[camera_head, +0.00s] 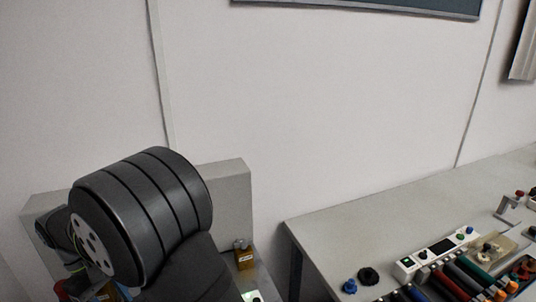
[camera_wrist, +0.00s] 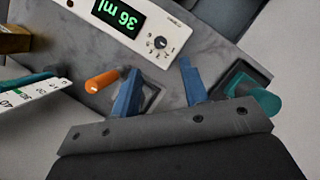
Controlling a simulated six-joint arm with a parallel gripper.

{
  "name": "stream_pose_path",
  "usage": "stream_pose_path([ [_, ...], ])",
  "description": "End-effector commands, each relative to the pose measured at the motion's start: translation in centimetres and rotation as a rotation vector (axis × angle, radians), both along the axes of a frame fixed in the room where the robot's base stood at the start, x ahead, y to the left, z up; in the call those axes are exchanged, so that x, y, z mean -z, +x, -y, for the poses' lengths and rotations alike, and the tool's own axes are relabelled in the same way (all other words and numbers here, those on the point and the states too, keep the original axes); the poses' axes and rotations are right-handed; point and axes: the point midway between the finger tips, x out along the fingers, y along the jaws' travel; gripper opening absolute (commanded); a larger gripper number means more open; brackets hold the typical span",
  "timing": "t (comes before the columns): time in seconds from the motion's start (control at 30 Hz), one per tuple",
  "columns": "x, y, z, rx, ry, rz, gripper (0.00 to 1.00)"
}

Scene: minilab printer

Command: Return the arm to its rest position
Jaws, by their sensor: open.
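My gripper (camera_wrist: 158,88) shows in the wrist view with its two blue fingers apart and nothing between them. The fingers are over a grey surface (camera_wrist: 88,52), near a dark square socket on each side. My dark, ribbed arm (camera_head: 145,215) fills the lower left of the head view. The arm is folded in front of a pale grey panel, and the gripper itself cannot be made out there.
A white box reading "36 ml" (camera_wrist: 145,22), an orange cylinder (camera_wrist: 103,80) and a teal part (camera_wrist: 262,103) lie around the fingers. A brass block (camera_head: 244,259) is beside my arm. A bench (camera_head: 345,228) at right holds several coloured cylinders and a white control box (camera_head: 432,258).

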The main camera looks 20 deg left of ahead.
Motion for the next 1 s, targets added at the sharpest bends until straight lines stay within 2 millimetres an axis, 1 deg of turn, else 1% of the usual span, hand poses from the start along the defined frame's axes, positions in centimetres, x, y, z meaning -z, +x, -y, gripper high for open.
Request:
stream_pose_path([
  [0.03, -1.0, 0.0, -0.5, 0.0, 0.003, 0.001, 0.41],
  [0.1, -2.3, 0.0, -1.0, -0.001, 0.003, 0.0, 0.41],
  [0.43, -7.5, -0.1, -3.2, -0.001, 0.003, 0.0, 0.41],
  [0.77, -1.8, 0.0, -0.7, 0.0, -0.004, -0.001, 0.41],
  [1.0, 2.6, 0.0, 1.2, 0.001, -0.005, 0.0, 0.41],
])
